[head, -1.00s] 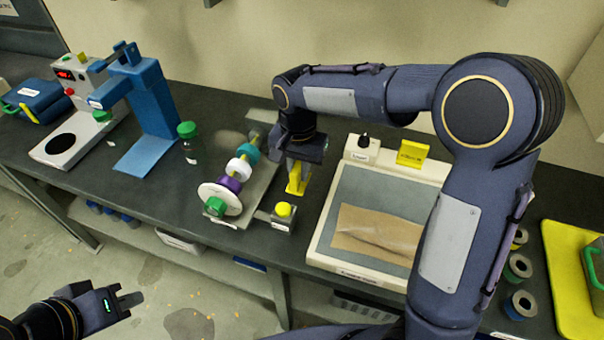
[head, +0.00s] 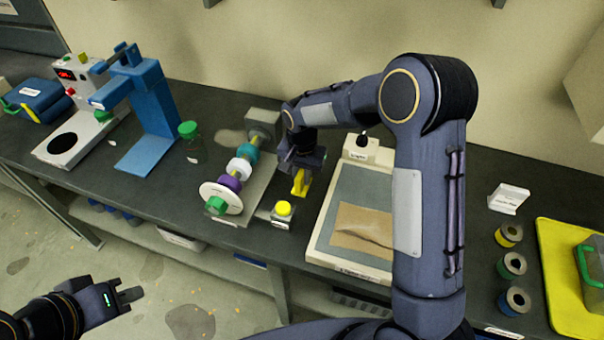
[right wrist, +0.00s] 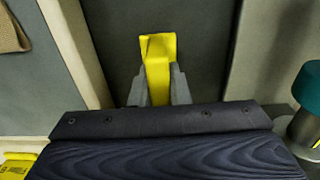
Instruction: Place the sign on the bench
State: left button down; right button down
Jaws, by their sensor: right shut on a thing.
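My right gripper (head: 301,171) is shut on a yellow sign (head: 299,186), which hangs below it over the gap between the screw expeller and the flat pad. In the right wrist view, the yellow sign (right wrist: 158,62) sits between the two fingers (right wrist: 157,85), with its end spread wider beyond them. The dark bench (right wrist: 115,35) lies behind it. I cannot tell whether the sign touches the bench. The bench (head: 130,190) is long and dark. My left gripper (head: 126,296) is open and empty, low at the front left, away from the bench.
The screw expeller (head: 232,182) with its yellow button (head: 283,208) stands left of the sign. The pale-framed pad (head: 320,250) with a brown sheet is right of it.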

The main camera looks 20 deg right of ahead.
aim_at(302, 170)
jog(key=shift+f, duration=0.1)
jog(key=shift+f, duration=0.15)
jog(key=c, duration=1.4)
grip_release()
notch_tip(302, 170, up, 12)
jog(key=shift+f+b, duration=0.1)
jog(key=shift+b, duration=0.3)
jog(key=shift+r, duration=0.45)
